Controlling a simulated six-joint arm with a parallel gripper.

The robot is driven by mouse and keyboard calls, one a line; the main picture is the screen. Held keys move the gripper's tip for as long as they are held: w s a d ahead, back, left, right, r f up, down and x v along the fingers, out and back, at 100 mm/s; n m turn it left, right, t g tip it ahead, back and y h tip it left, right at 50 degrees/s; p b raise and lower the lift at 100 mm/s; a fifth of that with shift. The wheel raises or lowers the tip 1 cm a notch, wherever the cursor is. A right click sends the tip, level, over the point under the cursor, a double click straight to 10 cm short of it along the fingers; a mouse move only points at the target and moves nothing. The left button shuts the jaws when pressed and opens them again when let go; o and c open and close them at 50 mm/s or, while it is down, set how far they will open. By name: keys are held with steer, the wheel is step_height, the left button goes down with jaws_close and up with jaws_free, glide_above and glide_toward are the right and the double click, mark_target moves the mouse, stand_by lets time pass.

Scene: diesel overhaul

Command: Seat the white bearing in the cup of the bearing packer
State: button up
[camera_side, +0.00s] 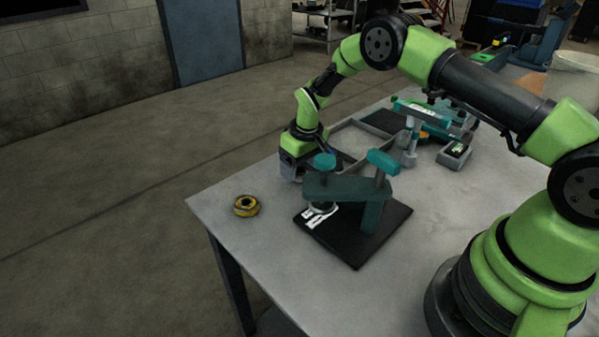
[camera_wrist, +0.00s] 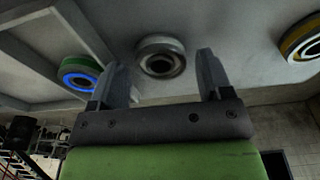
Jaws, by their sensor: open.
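The white bearing (camera_wrist: 160,57) is a pale ring with a dark bore. It lies on the table between the fingertips of my open gripper (camera_wrist: 165,66) in the wrist view; a gap shows at its right, and I cannot tell whether the left finger touches it. In the side view my gripper (camera_side: 291,172) is low at the table's far left edge, behind the packer, and the white bearing is hidden. The teal bearing packer (camera_side: 345,188) stands on a black base, its press knob above the cup area (camera_side: 321,207). The cup's inside cannot be made out.
A yellow bearing (camera_side: 246,206) lies near the table's left corner. A green bearing with a blue ring (camera_wrist: 80,75) is left of the white one, near a grey tray wall (camera_side: 352,125). Other teal tools (camera_side: 425,115) stand behind. The front table is clear.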

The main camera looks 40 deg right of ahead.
mark_target(302, 171)
steer(key=c, duration=0.8)
steer(key=shift+r, duration=2.3)
steer(key=shift+s, duration=0.1)
steer(key=shift+s+d+r, duration=0.2)
steer(key=shift+s+r, duration=0.05)
steer(key=shift+r, duration=0.05)
steer(key=s+d+r+n, duration=0.3)
steer(key=s+r+n, duration=0.3)
steer(key=s, duration=0.6)
steer(key=shift+y, duration=0.4)
steer(key=shift+s+a+f, duration=0.1)
steer(key=shift+s+f, duration=0.1)
steer(key=shift+f, duration=0.8)
steer(key=shift+s+d+f, duration=0.1)
steer(key=shift+s+f, duration=0.15)
steer(key=shift+f, duration=0.75)
steer(key=shift+s+a+f, duration=0.1)
steer(key=shift+s+f, duration=0.1)
steer(key=shift+f, duration=0.8)
